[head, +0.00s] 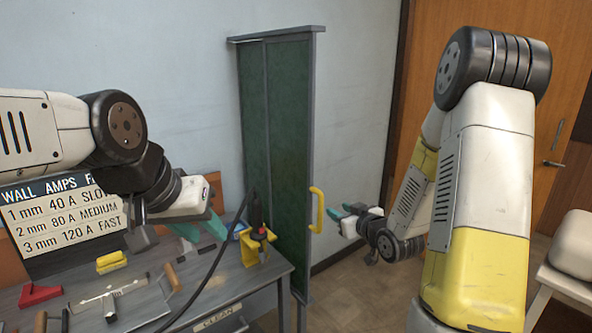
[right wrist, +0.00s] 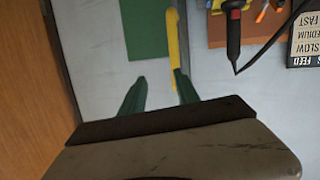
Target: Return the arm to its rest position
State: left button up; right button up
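My right arm comes down at the right in the head view. Its gripper (head: 347,216) has green fingers and hangs in the air to the right of the yellow handle (head: 317,209) on the green panel (head: 275,130). In the right wrist view its two fingers (right wrist: 160,92) stand apart with nothing between them. The yellow handle (right wrist: 173,50) shows there just beyond the right-hand finger; I cannot tell whether they touch. My left gripper (head: 202,229) is over the workbench (head: 240,285), its teal fingers apart and no object visible between them.
On the bench are a red angled piece (head: 40,294), a yellow block (head: 111,262), a metal piece with a handle (head: 108,305) and a torch in a yellow holder (head: 255,247). A black cable crosses it. A wooden door (head: 560,100) and a white stool (head: 565,285) are at right.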

jog(key=s+d+r+m+g+h, duration=0.2)
jog(key=s+r+h, duration=0.15)
jog(key=r, duration=0.35)
jog(key=s+a+r+m+g, duration=0.1)
jog(key=s+r+g, duration=0.2)
jog(key=s, duration=0.9)
jog(key=s+a+r+m+g, duration=0.1)
jog(key=s+r+g, duration=0.2)
jog(key=s, duration=0.9)
jog(key=shift+s+a+r+m+y, duration=0.3)
jog(key=shift+s+r+y, duration=0.05)
jog(key=shift+s+r, duration=0.05)
